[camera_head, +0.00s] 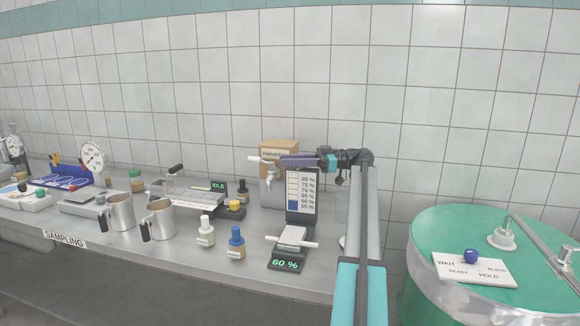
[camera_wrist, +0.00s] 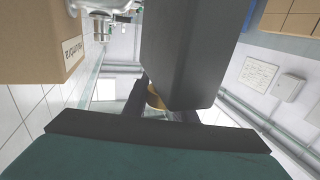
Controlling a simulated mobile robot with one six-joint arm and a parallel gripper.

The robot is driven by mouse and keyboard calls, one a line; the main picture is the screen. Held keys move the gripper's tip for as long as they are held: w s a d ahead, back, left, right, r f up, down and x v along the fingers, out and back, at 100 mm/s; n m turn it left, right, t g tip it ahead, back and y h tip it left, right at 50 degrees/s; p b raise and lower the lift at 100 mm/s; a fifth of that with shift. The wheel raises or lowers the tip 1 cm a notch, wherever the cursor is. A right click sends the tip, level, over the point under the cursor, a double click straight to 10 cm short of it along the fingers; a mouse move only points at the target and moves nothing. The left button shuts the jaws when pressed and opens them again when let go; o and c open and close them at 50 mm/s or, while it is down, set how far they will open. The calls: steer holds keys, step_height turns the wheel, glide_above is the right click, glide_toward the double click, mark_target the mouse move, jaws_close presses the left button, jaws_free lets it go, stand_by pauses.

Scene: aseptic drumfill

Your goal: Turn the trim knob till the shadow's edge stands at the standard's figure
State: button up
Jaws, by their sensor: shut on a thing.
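The dark upright scale panel (camera_head: 303,196) stands on the bench with a white face and percent figures from 80 % downward. A blue shadow (camera_head: 293,204) fills the bottom of its strip; its edge lies among the lower figures, too small to read exactly. The low unit in front shows a green 60 % (camera_head: 286,265). My gripper (camera_head: 300,161) is at the panel's top edge. In the wrist view my gripper (camera_wrist: 158,104) is shut on a brass-coloured trim knob (camera_wrist: 154,97), beside a dark housing (camera_wrist: 180,50) that partly covers it. The knob is hidden in the head view.
A cardboard box (camera_head: 279,147) and a metal tap vessel (camera_head: 270,185) stand close behind and left of the panel. Blue-capped (camera_head: 237,243) and white-capped (camera_head: 206,231) bottles stand left of the low unit. A green drum (camera_head: 440,235) stands at the right.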

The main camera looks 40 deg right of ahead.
steer(key=shift+s+n+g+y+b, duration=0.15)
steer(key=shift+n+g+y+b, duration=0.15)
steer(key=shift+n+g+y, duration=0.25)
steer(key=shift+a+g, duration=0.1)
steer(key=shift+g, duration=0.15)
steer(key=o, duration=1)
steer(key=shift+o, duration=0.2)
